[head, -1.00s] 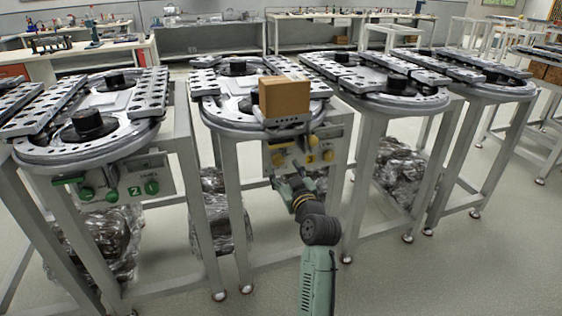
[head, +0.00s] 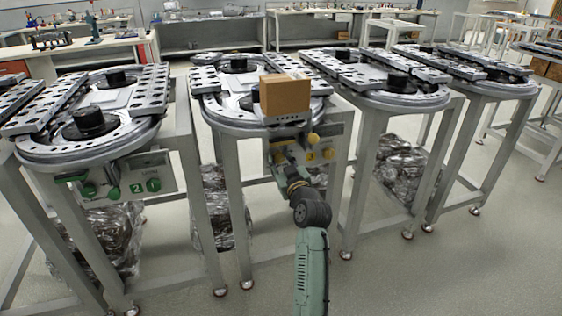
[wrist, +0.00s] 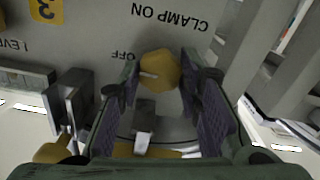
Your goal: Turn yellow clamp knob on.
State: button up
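The yellow clamp knob (wrist: 160,68) shows in the wrist view on a grey panel, with "OFF" and "CLAMP ON" lettering upside down around it. A pale mark on the knob points to the left in that view, toward the "OFF" side. My gripper (wrist: 160,88) is open, with one finger on each side of the knob. I cannot tell whether either finger touches it. In the head view, the knob (head: 277,157) sits at the left of the panel (head: 325,165) under the second station, and my gripper (head: 283,174) is just below it, partly hidden by my arm.
A yellow "3" label (wrist: 46,10) and metal lever parts (wrist: 70,100) are left of my gripper in the wrist view. A brown box (head: 285,95) stands on the ring track (head: 225,112) above the panel. Grey table legs (head: 235,210) flank it.

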jog(key=c, duration=0.6)
jog(key=m, duration=0.3)
jog(key=shift+m+p, duration=0.35)
jog(key=shift+m, duration=0.05)
jog(key=m+p, duration=0.1)
jog(key=m, duration=0.3)
jog(key=shift+r+m+p, duration=0.1)
jog(key=shift+m+p, duration=0.2)
jog(key=shift+p, duration=0.05)
jog(key=m+p, duration=0.2)
jog(key=m, duration=0.3)
jog(key=shift+p, duration=0.35)
jog(key=shift+m+p, duration=1.1)
jog(key=shift+m, duration=1.2)
jog(key=shift+o, duration=0.2)
